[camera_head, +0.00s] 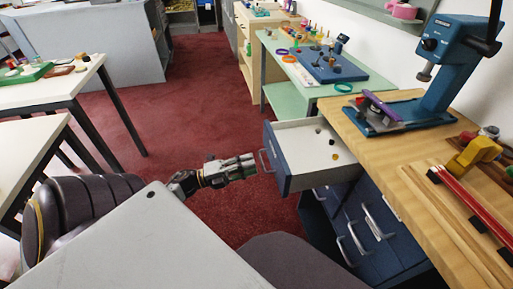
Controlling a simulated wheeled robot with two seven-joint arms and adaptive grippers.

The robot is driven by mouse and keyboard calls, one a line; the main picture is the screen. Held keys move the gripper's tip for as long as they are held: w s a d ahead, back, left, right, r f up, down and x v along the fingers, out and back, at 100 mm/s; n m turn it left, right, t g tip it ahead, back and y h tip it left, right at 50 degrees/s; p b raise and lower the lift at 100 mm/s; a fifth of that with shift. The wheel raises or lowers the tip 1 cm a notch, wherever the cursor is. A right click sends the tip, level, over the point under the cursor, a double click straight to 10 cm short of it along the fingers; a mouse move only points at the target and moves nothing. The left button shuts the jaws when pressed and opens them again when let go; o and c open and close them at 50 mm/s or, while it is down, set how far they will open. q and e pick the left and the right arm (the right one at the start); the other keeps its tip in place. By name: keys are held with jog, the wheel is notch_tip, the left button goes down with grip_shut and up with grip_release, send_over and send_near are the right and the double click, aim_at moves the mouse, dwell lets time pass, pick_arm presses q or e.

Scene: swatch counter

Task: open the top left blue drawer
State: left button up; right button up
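The top left blue drawer (291,176) stands pulled out from the blue cabinet under the wooden workbench. Its white inside shows, with a few small dark and yellow pieces in it. Its pale handle (265,161) is on the front, facing left. My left gripper (254,167) reaches in from the left, with its fingertips at or just short of this handle. I cannot tell whether they touch it or how far apart the fingers are. My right gripper is not in view.
More blue drawers (378,225) with pale handles sit below the open one. A blue press (452,62) stands on the wooden bench (385,144). A green table (292,92) stands behind. White tables (52,84) are at left. Red carpet (205,100) is clear between.

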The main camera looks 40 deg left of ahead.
pick_arm(q)
jog(key=v, duration=0.7)
jog(key=shift+s+a, duration=0.1)
jog(key=shift+s, duration=0.05)
dwell(0.6)
